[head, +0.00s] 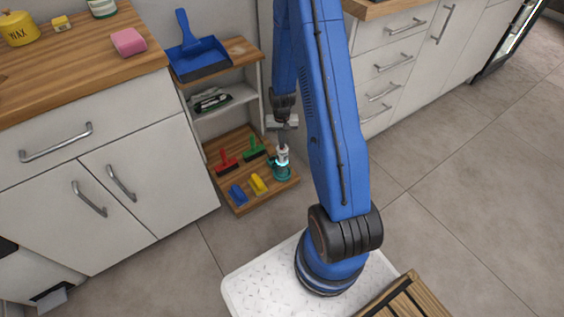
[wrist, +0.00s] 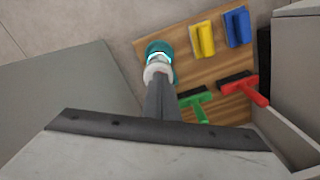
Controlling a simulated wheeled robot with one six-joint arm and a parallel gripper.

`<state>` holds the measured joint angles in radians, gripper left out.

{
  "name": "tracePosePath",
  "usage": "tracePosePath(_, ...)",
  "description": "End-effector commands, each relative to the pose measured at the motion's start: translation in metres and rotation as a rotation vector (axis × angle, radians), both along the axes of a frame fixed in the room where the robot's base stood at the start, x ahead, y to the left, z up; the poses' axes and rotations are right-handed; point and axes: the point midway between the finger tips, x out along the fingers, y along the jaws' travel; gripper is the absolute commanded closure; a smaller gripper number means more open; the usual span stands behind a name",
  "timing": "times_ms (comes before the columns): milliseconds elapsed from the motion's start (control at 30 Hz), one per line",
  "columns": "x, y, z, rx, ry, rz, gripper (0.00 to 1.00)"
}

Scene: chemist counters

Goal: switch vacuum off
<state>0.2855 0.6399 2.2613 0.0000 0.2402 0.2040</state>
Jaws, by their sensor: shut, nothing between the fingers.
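A small teal thing with a white top and a glowing cyan ring, which looks like the vacuum (head: 282,171), stands on the low wooden shelf at its right end. It also shows in the wrist view (wrist: 159,48). My gripper (head: 282,148) points down from above with its fingers together and empty. In the wrist view the fingertips (wrist: 158,78) are right over the white top. I cannot tell whether they touch it. The fingers hide part of the top, and no switch can be made out.
On the same wooden shelf (head: 240,202) lie a red brush (head: 227,163), a green brush (head: 253,149), a yellow brush (head: 258,184) and a blue brush (head: 237,194). A white shelf and a blue dustpan (head: 198,58) are above. White cabinets flank the shelf unit; open floor lies in front.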

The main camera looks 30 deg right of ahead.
Motion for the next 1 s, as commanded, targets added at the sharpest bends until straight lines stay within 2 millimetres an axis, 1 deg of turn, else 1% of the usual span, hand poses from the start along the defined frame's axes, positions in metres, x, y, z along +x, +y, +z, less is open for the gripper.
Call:
tracePosePath(633, 0.0, 0.0, -0.006, 0.0, 0.0, 0.0, 1.0)
tracePosePath(1000, 0.0, 0.0, 0.015, 0.0, -0.001, 0.0, 1.0)
